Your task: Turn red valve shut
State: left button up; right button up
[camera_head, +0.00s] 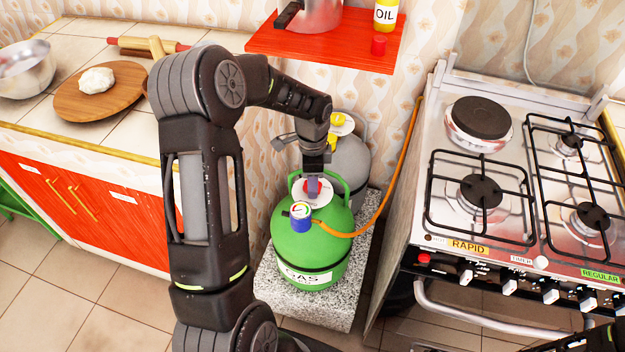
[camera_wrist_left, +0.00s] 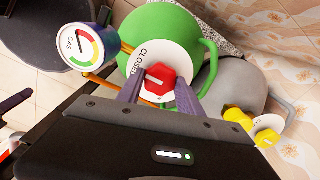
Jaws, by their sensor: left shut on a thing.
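A green gas cylinder (camera_head: 314,250) stands upright on a speckled stone block. Its red valve (camera_wrist_left: 160,79) sits on a round white disc marked CLOSED (camera_wrist_left: 150,60) in the left wrist view. My left gripper (camera_head: 313,188) reaches down over the cylinder's top. In the left wrist view its two purple-grey fingers are shut on the red valve, one on each side. In the head view the gripper hides most of the valve. A gauge marked GAS (camera_wrist_left: 82,46) with a blue body sits beside the valve. My right gripper is not in view.
A grey cylinder with a yellow valve (camera_head: 340,120) stands behind the green one. An orange hose (camera_head: 398,175) runs to the stove (camera_head: 450,245) at right. A red shelf (camera_head: 345,45) hangs above. A counter (camera_head: 35,110) is at left.

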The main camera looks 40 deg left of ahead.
pick_arm(q)
jog(key=shift+m, duration=0.4)
jog(key=o, duration=1.4)
notch_tip(320, 180, up, 8)
jog(key=shift+f, duration=0.1)
